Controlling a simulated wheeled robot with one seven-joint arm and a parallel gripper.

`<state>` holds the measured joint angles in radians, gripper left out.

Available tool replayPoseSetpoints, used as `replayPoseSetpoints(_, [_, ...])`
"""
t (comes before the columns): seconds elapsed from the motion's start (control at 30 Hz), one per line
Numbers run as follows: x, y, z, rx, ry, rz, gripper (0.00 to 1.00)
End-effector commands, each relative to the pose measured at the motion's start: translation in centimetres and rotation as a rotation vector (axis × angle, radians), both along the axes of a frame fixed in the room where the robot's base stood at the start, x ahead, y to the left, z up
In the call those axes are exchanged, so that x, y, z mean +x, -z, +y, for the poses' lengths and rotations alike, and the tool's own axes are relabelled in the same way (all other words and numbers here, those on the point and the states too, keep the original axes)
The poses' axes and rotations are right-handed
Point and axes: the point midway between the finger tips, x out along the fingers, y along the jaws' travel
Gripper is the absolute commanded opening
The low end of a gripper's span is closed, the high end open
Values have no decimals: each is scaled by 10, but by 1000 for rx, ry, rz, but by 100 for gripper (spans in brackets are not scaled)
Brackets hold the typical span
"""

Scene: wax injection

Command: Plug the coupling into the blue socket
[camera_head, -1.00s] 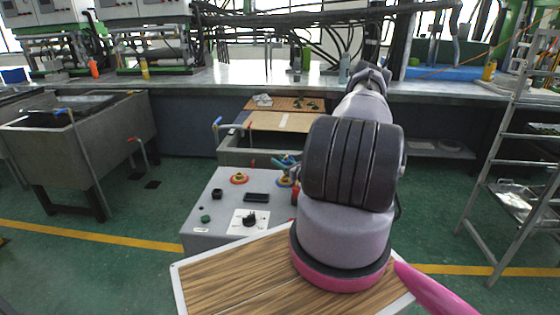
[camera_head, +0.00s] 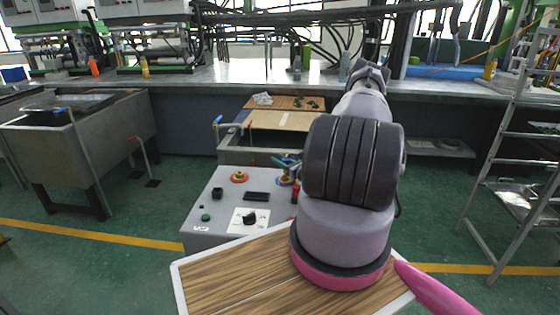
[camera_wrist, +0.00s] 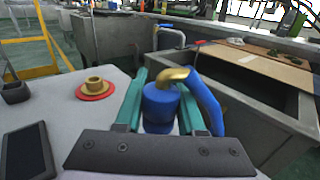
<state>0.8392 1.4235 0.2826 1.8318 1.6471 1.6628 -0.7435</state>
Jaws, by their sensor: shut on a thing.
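The coupling (camera_wrist: 162,100) is a blue cylinder with a brass elbow on top and a blue hose bending off to the right. My gripper (camera_wrist: 160,112) has teal fingers on either side of the coupling and is shut on it. In the head view my gripper (camera_head: 288,162) is small and partly hidden by my arm, above the right part of the grey panel. The blue socket (camera_head: 284,182), a brass fitting on a blue ring, shows just below the gripper. In the wrist view the coupling and gripper hide it, so I cannot tell whether they touch.
A brass socket on a red ring (camera_wrist: 95,89) stands left of the gripper on the grey panel (camera_head: 213,225). A black knob (camera_head: 250,219), a green button (camera_head: 205,217) and a dark display (camera_wrist: 28,153) are also on it. A tank (camera_wrist: 245,88) with a brown board lies behind.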

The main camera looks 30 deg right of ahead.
Motion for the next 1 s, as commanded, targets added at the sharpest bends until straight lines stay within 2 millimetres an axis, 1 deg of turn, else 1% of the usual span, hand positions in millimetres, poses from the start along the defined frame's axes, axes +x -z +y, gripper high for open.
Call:
replayPoseSetpoints(0.43, [0,1,0,0,0,0,0])
replayPoseSetpoints(1.0, [0,15,0,0,0,0,0])
